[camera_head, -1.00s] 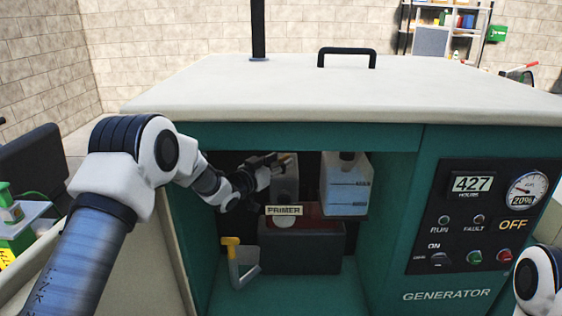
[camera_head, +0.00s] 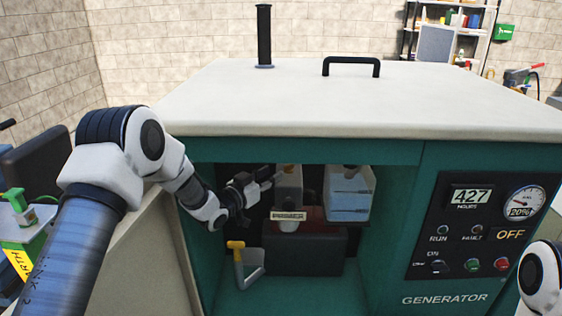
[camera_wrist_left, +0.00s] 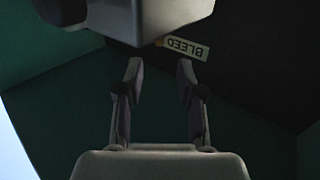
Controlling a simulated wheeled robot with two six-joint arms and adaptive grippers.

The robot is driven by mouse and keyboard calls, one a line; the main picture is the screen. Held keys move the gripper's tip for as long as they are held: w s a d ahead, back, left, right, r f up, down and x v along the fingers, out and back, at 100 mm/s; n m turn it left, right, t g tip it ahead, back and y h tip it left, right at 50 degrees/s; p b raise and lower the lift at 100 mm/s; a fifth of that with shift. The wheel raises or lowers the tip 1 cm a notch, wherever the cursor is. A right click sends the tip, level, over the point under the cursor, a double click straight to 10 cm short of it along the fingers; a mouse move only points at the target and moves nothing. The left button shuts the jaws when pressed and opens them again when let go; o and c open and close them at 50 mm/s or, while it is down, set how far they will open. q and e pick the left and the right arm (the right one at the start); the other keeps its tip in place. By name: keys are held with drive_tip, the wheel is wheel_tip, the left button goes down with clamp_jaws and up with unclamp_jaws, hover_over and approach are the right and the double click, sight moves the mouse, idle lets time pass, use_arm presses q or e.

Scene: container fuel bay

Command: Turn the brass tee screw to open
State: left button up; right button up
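A small brass-coloured piece (camera_head: 288,168) shows at the top of the grey block (camera_head: 288,189) inside the open bay; it is too small to make out a tee shape. In the left wrist view a sliver of brass (camera_wrist_left: 159,42) shows beside the BLEED label (camera_wrist_left: 186,57), mostly hidden by a grey body. My left gripper (camera_head: 268,178) is inside the bay, just left of the grey block. In the left wrist view its two fingers (camera_wrist_left: 159,72) are spread apart with nothing between them. My right gripper is out of view.
A PRIMER label (camera_head: 288,216) is on the block's lower front. A container of bluish liquid (camera_head: 348,202) hangs to its right. A yellow-handled lever (camera_head: 238,258) stands below. The bay's top edge (camera_head: 300,150) and side walls enclose the arm. The control panel (camera_head: 478,232) is at right.

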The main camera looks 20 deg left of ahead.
sight(288, 167)
use_arm(q)
drive_tip(key=x, duration=0.3)
drive_tip(key=p+x, duration=0.1)
drive_tip(key=x, duration=0.3)
drive_tip(key=shift+f, duration=0.25)
clamp_jaws()
drive_tip(key=n+y+b, duration=0.1)
drive_tip(key=y, duration=0.1)
drive_tip(key=n+t+y+b, duration=0.1)
drive_tip(key=b, duration=0.1)
drive_tip(key=shift+s+d+f+n+y, duration=0.1)
drive_tip(key=shift+d+n+y, duration=0.2)
drive_tip(key=shift+d+y, duration=0.1)
drive_tip(key=shift+r+n+y+b, duration=0.2)
drive_tip(key=shift+n+y+b, duration=0.35)
drive_tip(key=shift+n+y, duration=0.75)
drive_tip(key=shift+m+y, duration=0.3)
unclamp_jaws()
drive_tip(key=shift+s, duration=0.15)
